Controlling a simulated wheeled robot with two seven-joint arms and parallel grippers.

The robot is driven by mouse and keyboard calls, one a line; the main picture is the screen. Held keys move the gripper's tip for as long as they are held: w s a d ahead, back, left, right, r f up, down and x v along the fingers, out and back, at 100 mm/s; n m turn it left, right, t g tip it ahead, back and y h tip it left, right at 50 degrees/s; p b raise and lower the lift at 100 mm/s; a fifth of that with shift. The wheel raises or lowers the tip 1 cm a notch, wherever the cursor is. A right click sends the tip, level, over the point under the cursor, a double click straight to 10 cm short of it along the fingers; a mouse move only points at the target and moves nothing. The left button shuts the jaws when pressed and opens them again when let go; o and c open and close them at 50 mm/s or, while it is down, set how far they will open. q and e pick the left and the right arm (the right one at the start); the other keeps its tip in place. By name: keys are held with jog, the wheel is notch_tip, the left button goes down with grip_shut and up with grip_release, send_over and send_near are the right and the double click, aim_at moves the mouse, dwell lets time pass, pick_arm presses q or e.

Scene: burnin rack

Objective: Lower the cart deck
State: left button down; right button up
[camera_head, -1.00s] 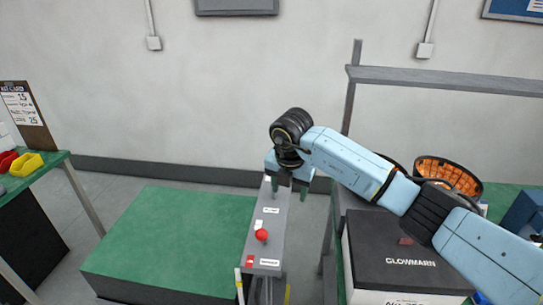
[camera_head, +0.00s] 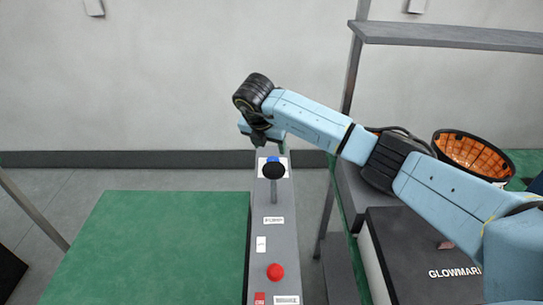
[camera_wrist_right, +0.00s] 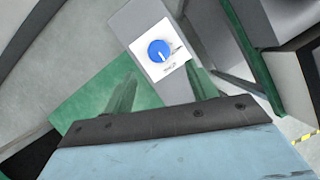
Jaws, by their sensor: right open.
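The cart deck (camera_head: 165,250) is a flat green surface at the lower left of the head view. Beside it runs a narrow grey control panel (camera_head: 282,240) with a red ball knob (camera_head: 275,271), a black ball-topped lever (camera_head: 273,170) and, at its far end, a blue dial (camera_head: 272,159) on a white plate. My right gripper (camera_head: 268,143) hovers at the panel's far end. In the right wrist view the blue dial (camera_wrist_right: 159,50) lies ahead of my open, empty fingers (camera_wrist_right: 163,88), apart from them. My left gripper is out of view.
To the right, a rack with a grey shelf (camera_head: 450,36) and upright post holds a black GLOWMARK box (camera_head: 400,235) and an orange-lined basket (camera_head: 470,155). A wall stands behind. Grey floor is clear behind the deck.

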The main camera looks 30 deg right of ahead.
aim_at(273, 160)
jog(key=x, duration=0.7)
jog(key=shift+w+f, duration=0.1)
jog(key=shift+w, duration=0.05)
jog(key=shift+w+d+f, duration=0.1)
jog(key=shift+f, duration=0.25)
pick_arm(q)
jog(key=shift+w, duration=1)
pick_arm(e)
jog(key=c, duration=1)
